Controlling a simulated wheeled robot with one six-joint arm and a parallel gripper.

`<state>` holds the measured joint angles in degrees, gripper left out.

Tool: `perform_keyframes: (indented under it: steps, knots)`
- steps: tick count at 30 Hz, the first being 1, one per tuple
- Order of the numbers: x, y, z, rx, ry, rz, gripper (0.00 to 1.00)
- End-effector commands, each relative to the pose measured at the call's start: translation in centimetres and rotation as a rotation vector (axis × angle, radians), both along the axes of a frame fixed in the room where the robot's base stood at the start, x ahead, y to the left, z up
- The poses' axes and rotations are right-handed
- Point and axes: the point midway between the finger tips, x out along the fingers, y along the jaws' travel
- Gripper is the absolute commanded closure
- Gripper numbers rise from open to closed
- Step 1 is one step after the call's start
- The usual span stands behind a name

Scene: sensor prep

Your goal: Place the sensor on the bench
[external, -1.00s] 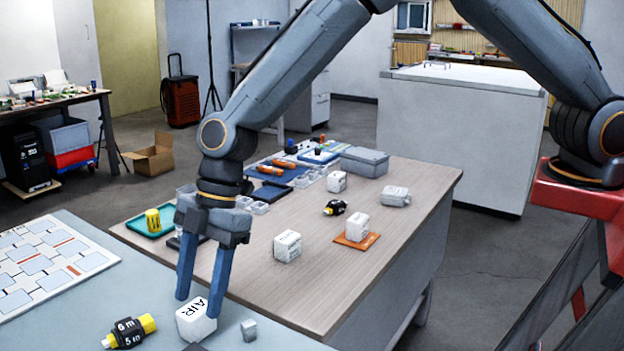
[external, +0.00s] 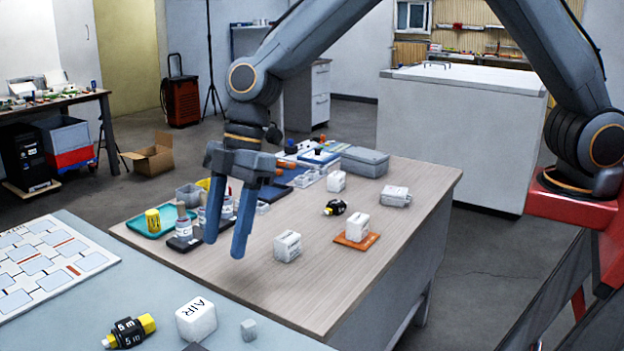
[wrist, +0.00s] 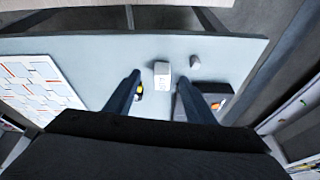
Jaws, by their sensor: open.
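A white block marked AIR (external: 197,320), which looks like the sensor, stands upright on the pale blue-grey bench top (external: 60,325) at the front. It also shows in the wrist view (wrist: 162,68), ahead of and between my fingers. My gripper (external: 227,248) is open and empty, fingers pointing down, raised clear of the block and up and right of it in the external view. In the wrist view my fingers (wrist: 158,77) are spread apart with nothing between them.
A white panel board (external: 45,265) is at left. A wooden table (external: 330,280) beyond holds several white blocks and trays.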

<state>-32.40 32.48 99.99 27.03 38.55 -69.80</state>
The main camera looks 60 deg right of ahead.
Motion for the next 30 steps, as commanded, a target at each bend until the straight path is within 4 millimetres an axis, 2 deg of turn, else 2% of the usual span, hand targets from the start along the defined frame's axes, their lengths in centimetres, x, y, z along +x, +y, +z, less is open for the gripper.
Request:
perform_keyframes:
  steps: [1,2,3,5,6,8,9,12,13,15,19,23,30]
  knots:
    - [0.2,-3.7,0.3,-0.022,0.017,-0.093,0.5]
    - [0.1,-6.1,0.4,-0.038,0.03,-0.159,0.5]
    - [-0.3,-9.5,0.5,-0.061,0.049,-0.256,0.5]
    - [-1.4,-15.0,0.5,-0.096,0.079,-0.416,0.5]
    - [-2.4,-18.6,0.5,-0.118,0.098,-0.527,0.5]
    - [-4.5,-23.8,0.4,-0.148,0.127,-0.694,0.5]
    - [-6.1,-26.8,0.3,-0.167,0.143,-0.8,0.5]
    - [-10.7,-33.3,-0.1,-0.202,0.18,-1.048,0.5]
    - [-12.0,-34.8,-0.2,-0.211,0.189,-1.112,0.5]
    - [-14.7,-37.5,-0.5,-0.225,0.205,-1.236,0.5]
    - [-18.0,-40.1,-1.0,-0.24,0.225,-1.379,0.5]
    - [-19.0,-40.8,-1.2,-0.245,0.23,-1.422,0.5]
    - [-18.9,-40.7,-1.2,-0.245,0.231,-1.422,0.5]
